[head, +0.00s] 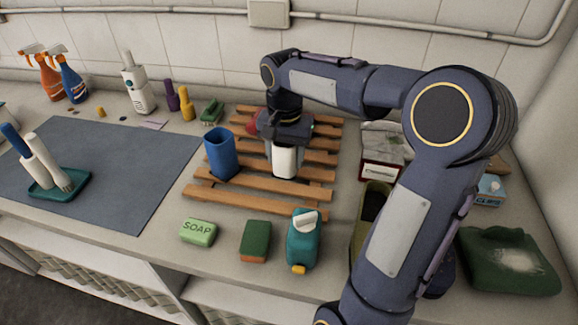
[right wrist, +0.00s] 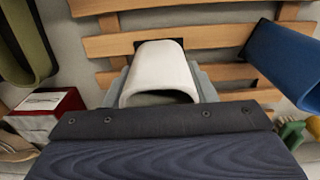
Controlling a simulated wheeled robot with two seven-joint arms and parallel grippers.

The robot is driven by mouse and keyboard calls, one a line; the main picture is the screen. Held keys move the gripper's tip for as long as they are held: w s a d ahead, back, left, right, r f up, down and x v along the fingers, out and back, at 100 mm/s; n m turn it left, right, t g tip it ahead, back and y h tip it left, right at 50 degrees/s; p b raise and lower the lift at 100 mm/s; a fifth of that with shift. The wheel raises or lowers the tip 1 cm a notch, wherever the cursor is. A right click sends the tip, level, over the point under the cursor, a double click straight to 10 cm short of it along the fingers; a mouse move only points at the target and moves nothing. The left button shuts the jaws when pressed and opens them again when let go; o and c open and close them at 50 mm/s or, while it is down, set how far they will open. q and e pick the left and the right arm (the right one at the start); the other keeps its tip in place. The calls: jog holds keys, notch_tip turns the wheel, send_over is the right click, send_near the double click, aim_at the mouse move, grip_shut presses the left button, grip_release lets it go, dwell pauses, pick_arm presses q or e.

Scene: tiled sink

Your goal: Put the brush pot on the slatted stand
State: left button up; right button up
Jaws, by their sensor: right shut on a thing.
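The slatted stand (head: 255,188) is a wooden rack of several slats on the counter. A white pot (head: 284,162), which seems to be the brush pot, is held by my right gripper (head: 285,140) over the stand's right part. In the right wrist view the white pot (right wrist: 160,72) is between the grey fingers, with slats (right wrist: 215,40) behind it. I cannot tell whether its base touches the slats. A blue cup (head: 221,155) stands upright on the stand's left part, left of the white pot. My left gripper is not in view.
Green soap (head: 198,232), a sponge (head: 255,241) and a teal bottle (head: 302,240) lie in front of the stand. An olive container (head: 368,210) and a red-and-white box (head: 381,168) are to its right. Brushes stand on a teal tray (head: 75,186) on the grey mat (head: 130,160).

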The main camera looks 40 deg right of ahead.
aim_at(289, 168)
jog(key=shift+s+d+f, duration=0.1)
jog(key=shift+d+f, duration=0.15)
jog(key=shift+f, duration=0.1)
jog(key=shift+d+f, duration=0.2)
jog(key=shift+f, duration=1.5)
jog(key=shift+f, duration=0.2)
jog(key=o, duration=1.1)
